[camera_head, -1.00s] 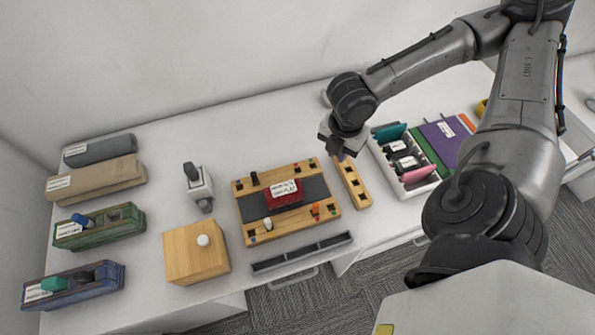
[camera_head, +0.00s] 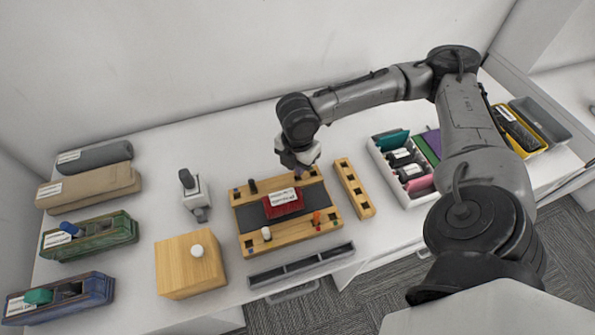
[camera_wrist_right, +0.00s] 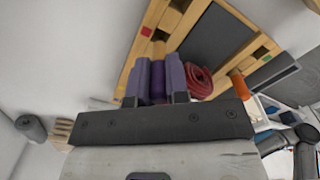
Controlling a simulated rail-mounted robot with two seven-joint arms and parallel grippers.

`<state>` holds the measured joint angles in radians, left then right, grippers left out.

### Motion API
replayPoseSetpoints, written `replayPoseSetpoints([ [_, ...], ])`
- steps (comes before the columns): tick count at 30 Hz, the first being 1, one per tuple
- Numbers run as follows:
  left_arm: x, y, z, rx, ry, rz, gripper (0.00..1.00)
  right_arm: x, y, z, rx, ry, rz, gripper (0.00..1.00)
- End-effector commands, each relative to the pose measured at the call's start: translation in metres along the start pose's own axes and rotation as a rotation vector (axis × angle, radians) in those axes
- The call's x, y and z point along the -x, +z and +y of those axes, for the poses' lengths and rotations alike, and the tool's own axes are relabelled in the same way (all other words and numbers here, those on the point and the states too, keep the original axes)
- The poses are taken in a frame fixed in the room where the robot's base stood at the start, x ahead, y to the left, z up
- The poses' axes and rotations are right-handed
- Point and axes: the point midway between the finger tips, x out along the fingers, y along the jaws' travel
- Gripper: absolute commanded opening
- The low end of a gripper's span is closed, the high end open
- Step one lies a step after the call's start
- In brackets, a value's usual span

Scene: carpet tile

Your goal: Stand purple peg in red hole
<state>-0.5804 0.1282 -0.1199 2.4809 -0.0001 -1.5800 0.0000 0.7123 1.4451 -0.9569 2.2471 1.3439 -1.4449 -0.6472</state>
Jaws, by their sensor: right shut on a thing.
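My right gripper (camera_head: 300,160) is shut on the purple peg (camera_head: 298,173), which hangs below the fingers over the back right part of the wooden board (camera_head: 290,237). In the right wrist view, the purple peg (camera_wrist_right: 158,82) stands between the two fingers, with wood behind it. That view also shows a small red mark (camera_wrist_right: 172,31) on the board's wood; I cannot tell how its hole lines up with the peg. The peg's lower end is partly hidden, and I cannot tell whether it touches the board. My left gripper is out of view.
A dark peg (camera_head: 252,186), a white peg (camera_head: 266,233) and an orange peg (camera_head: 317,219) stand on the board. A narrow wooden rack (camera_head: 354,188) is close on the right; a wooden box (camera_head: 190,268) is at front left.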

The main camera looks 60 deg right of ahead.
Motion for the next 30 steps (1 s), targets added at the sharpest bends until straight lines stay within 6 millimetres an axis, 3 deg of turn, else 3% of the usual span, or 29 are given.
replayPoseSetpoints([
  [9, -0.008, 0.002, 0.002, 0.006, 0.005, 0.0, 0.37, -0.036, 0.0, 0.0, 0.001, -0.001, 0.001, 0.0],
  [20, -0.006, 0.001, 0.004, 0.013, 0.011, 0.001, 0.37, -0.038, 0.0, -0.001, 0.0, -0.002, 0.001, 0.0],
  [21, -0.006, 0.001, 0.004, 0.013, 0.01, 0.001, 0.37, -0.039, 0.0, -0.001, 0.0, -0.002, 0.001, 0.16],
  [30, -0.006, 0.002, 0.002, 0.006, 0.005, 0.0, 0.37, -0.039, 0.0, 0.0, 0.0, 0.0, 0.001, 0.41],
])
